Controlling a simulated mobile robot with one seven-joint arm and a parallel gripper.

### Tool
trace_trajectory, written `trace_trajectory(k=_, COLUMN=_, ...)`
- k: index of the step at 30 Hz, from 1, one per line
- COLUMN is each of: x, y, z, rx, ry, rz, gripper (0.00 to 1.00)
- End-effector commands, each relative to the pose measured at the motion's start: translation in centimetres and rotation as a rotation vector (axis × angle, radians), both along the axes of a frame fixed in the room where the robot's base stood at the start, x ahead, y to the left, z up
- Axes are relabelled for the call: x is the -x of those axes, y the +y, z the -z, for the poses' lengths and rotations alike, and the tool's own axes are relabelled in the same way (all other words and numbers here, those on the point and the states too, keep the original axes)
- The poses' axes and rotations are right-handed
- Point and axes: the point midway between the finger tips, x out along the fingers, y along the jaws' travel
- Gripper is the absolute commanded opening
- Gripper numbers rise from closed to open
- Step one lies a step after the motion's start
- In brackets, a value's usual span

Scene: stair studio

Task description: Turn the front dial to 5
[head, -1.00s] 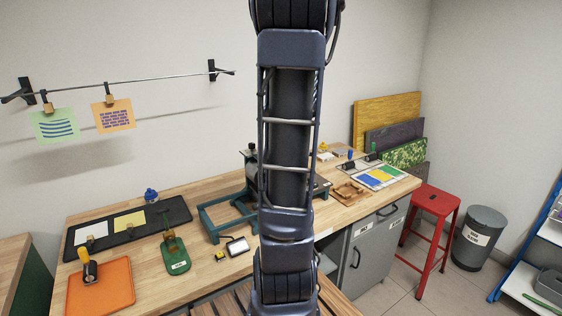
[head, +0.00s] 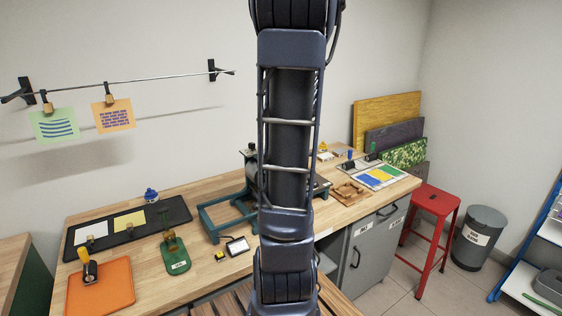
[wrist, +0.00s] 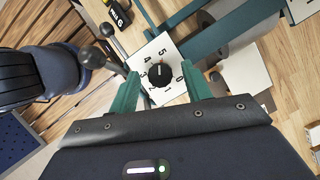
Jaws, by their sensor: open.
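The dial is a round black knob (wrist: 158,74) on a white plate (wrist: 172,50) with the numbers 0 to 5 around it, seen in the wrist view. The 5 is at the top of the plate in that view and the 0 at the right. The knob's pointer mark is too small to read surely. My gripper (wrist: 161,86) is open, with one green finger to the left of the knob and one to the right. I cannot tell whether either finger touches it. In the head view my arm hides the dial and gripper.
A teal metal frame (head: 222,217) stands on the wooden bench beside my arm.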

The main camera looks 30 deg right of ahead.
Motion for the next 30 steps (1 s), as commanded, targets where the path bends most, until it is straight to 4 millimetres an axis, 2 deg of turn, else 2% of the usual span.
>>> trace_trajectory(k=5, x=0.2, y=-0.6, z=-1.5, rx=0.002, ry=-0.002, rz=0.001, gripper=0.49)
trace_trajectory(k=18, x=1.2, y=-3.2, z=-8.3, rx=0.001, ry=-0.003, rz=0.001, gripper=0.49)
trace_trajectory(k=24, x=1.5, y=-3.7, z=-9.7, rx=0.000, ry=-0.001, rz=0.000, gripper=0.49)
trace_trajectory(k=30, x=1.6, y=-3.8, z=-9.9, rx=0.000, ry=0.000, rz=0.000, gripper=0.49)
